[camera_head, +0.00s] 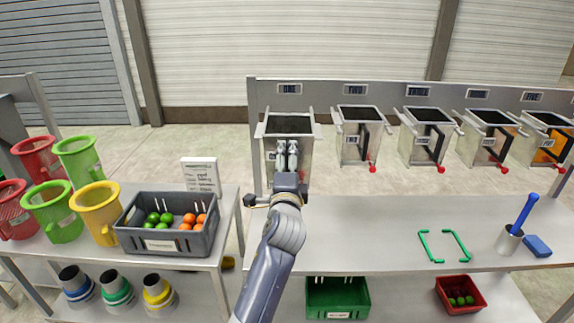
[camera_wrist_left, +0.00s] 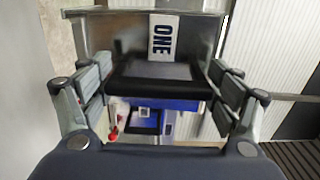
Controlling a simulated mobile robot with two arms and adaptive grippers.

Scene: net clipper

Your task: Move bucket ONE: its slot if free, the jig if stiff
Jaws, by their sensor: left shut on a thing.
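Bucket ONE (camera_head: 290,124) is a grey metal box with a dark open top, at the left end of the row under the rail label ONE. My left gripper (camera_head: 288,150) is at its front face and hides much of it. In the left wrist view, the bucket's ONE label (camera_wrist_left: 163,38) reads sideways, and the left gripper (camera_wrist_left: 160,85) is shut on the bucket's black handle part (camera_wrist_left: 155,78). Two green corner brackets (camera_head: 444,246) lie on the table at right; I cannot tell if they are the jig. My right gripper is not in view.
Several more buckets, starting with TWO (camera_head: 357,138), hang to the right with red-tipped levers. A grey crate of fruit (camera_head: 163,242) and a sign (camera_head: 201,175) stand on the left table. A cup with a blue tool (camera_head: 520,215) and blue block (camera_head: 537,246) are at right.

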